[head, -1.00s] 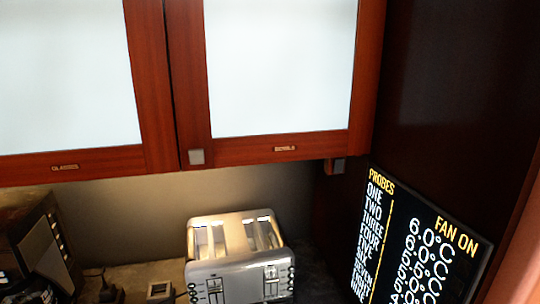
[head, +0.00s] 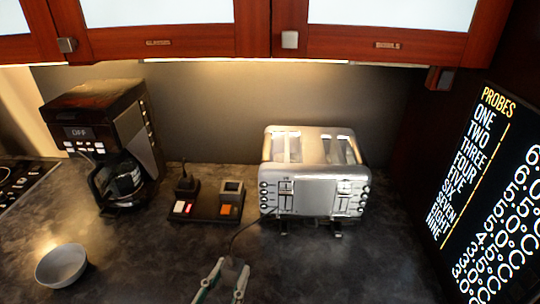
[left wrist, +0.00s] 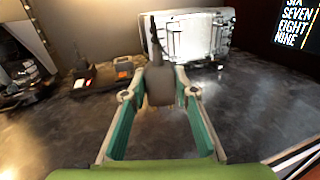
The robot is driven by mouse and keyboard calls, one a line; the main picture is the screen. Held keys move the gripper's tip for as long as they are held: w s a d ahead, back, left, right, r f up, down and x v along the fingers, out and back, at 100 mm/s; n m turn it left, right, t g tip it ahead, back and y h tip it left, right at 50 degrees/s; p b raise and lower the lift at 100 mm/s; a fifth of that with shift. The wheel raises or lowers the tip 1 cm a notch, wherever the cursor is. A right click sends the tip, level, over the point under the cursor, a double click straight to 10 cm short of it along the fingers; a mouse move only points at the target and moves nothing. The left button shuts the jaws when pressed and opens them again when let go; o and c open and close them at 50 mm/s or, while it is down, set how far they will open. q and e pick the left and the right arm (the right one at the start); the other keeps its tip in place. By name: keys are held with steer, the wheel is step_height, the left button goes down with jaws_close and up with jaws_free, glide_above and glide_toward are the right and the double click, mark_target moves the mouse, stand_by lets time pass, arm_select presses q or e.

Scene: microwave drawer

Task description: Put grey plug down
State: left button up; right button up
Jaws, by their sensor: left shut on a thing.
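The grey plug (left wrist: 160,86) is held between the fingertips of my left gripper (left wrist: 159,95) in the left wrist view. In the head view my left gripper (head: 226,279) reaches in at the bottom centre, and the plug (head: 233,266) shows at its tips. A dark cord runs from the plug up toward the silver toaster (head: 314,196). The plug appears over the dark counter (head: 330,270), in front of the toaster; I cannot tell whether it touches the counter. My right gripper is out of view.
A black power strip (head: 206,214) with red and orange switches lies left of the toaster. A coffee maker (head: 105,110) stands further left, with a grey bowl (head: 61,265) in front. A display screen (head: 490,190) is at right. The counter front is clear.

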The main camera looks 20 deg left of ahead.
arm_select(q)
steer(key=shift+w+a+r+p, duration=0.2)
steer(key=shift+w+r+p, duration=0.1)
steer(key=shift+w+p, duration=0.1)
steer(key=w+a+r+n+y+p, duration=0.1)
steer(key=w+a+r+y+p, duration=0.1)
steer(key=w+a+p, duration=0.3)
steer(key=w+a+r+n+y+p, duration=0.1)
steer(key=w+a+r+p, duration=0.3)
steer(key=w+p, duration=0.3)
steer(key=w+a, duration=0.1)
steer(key=w, duration=0.3)
steer(key=shift+w+a+r+n+y, duration=0.2)
steer(key=shift+a+n+y, duration=0.1)
steer(key=shift+y, duration=0.1)
